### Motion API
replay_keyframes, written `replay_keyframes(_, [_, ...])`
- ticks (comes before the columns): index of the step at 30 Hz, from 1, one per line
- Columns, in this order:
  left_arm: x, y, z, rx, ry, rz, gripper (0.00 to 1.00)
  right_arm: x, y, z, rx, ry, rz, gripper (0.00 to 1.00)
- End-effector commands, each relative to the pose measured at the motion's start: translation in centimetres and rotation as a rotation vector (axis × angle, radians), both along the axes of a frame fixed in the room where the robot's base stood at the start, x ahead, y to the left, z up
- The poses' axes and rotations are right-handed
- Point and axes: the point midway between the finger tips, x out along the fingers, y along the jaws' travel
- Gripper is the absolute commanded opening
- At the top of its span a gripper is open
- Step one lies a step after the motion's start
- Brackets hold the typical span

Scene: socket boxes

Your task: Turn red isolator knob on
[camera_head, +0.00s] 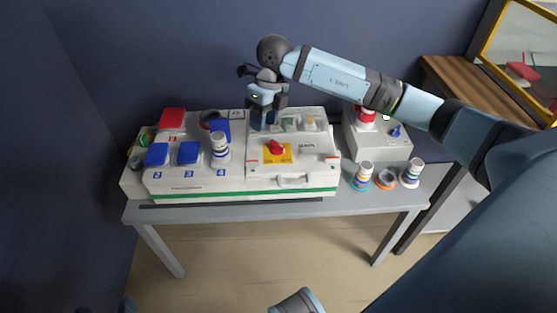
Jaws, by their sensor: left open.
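The red isolator knob (277,147) sits on a yellow plate (284,158) on the white panel's front face. Its pointing direction is too small to read surely. My right gripper (267,112), on the arm from the right, points down above the panel's back part, behind the knob and apart from it. Small blue parts show at its fingertips; I cannot tell whether it holds anything. My left gripper is not in view.
The panel's left part carries blue covers (189,153), a red cover (173,118) and a white-and-blue plug (220,149). A grey box (378,143) with a red-and-white plug (365,116) stands right. Plugs (363,177) (411,173) stand on the grey table (215,208).

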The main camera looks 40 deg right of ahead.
Motion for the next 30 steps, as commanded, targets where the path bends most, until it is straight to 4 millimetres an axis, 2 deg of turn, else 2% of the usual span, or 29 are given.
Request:
replay_keyframes(1, [0.0, -0.1, -0.9, -0.006, -0.009, -0.002, 0.77, 0.7, -2.0, -0.2, -0.081, -0.014, -0.023, 0.39])
replay_keyframes(3, [0.0, -0.2, -0.9, -0.014, -0.017, -0.005, 0.77, 1.1, -3.9, 0.4, -0.165, -0.021, -0.049, 0.39])
replay_keyframes(6, [0.0, -0.3, -0.6, -0.021, -0.028, -0.007, 0.77, 1.4, -5.2, 0.7, -0.222, -0.025, -0.069, 0.39])
replay_keyframes(11, [0.1, -0.6, 0.2, -0.041, -0.061, -0.015, 0.77, 1.4, -5.5, -0.9, -0.235, -0.022, -0.073, 0.39])
replay_keyframes(22, [0.0, -1.8, 3.6, -0.144, -0.219, -0.051, 0.77, 1.3, -5.4, -8.7, -0.229, -0.022, -0.071, 0.39])
replay_keyframes(27, [-0.2, -2.1, 4.6, -0.177, -0.267, -0.063, 0.77, 1.3, -5.3, -11.2, -0.229, -0.024, -0.072, 0.39])
replay_keyframes(30, [-0.2, -2.2, 4.9, -0.186, -0.277, -0.069, 0.77, 1.3, -5.3, -12.1, -0.229, -0.024, -0.072, 0.39])
